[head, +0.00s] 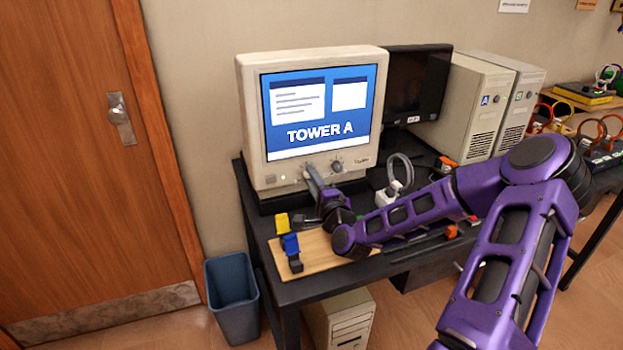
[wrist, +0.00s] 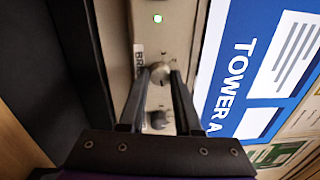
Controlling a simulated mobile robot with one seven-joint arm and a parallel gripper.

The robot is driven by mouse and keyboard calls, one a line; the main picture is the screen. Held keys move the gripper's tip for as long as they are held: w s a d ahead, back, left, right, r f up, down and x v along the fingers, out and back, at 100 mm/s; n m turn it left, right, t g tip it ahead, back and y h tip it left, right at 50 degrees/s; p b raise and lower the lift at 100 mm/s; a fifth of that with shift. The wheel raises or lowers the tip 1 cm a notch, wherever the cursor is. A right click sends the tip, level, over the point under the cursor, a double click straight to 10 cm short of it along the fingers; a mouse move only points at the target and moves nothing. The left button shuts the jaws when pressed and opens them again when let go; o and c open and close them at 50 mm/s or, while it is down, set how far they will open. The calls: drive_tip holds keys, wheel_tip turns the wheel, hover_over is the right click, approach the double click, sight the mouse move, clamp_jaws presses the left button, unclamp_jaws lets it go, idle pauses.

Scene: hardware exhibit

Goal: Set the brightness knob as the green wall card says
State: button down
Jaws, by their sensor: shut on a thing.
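The brightness knob (wrist: 160,72) is a small grey dial on the monitor's lower front panel, beside a label starting "BRI" in the wrist view. My gripper (wrist: 158,80) has one finger on each side of it and is shut on it. In the head view my gripper (head: 308,170) reaches the panel below the screen and hides most of this knob. A second knob (head: 337,165) sits to its right; it also shows between the fingers in the wrist view (wrist: 158,120). A card with a green band (wrist: 283,153) shows at the wrist view's lower right; its text is unreadable.
The beige monitor (head: 248,110) shows "TOWER A". A dark monitor (head: 418,85) and two beige towers (head: 475,110) stand to its right. A wooden board (head: 325,262) with coloured pieces lies in front. A blue bin (head: 232,297) stands on the floor at left.

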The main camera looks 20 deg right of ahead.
drive_tip(key=c, duration=0.6)
unclamp_jaws()
drive_tip(key=s+p, duration=0.7)
drive_tip(key=s, duration=1)
drive_tip(key=shift+s+f+p, duration=0.2)
drive_tip(key=shift+f+p, duration=0.15)
drive_tip(key=shift+f, duration=0.1)
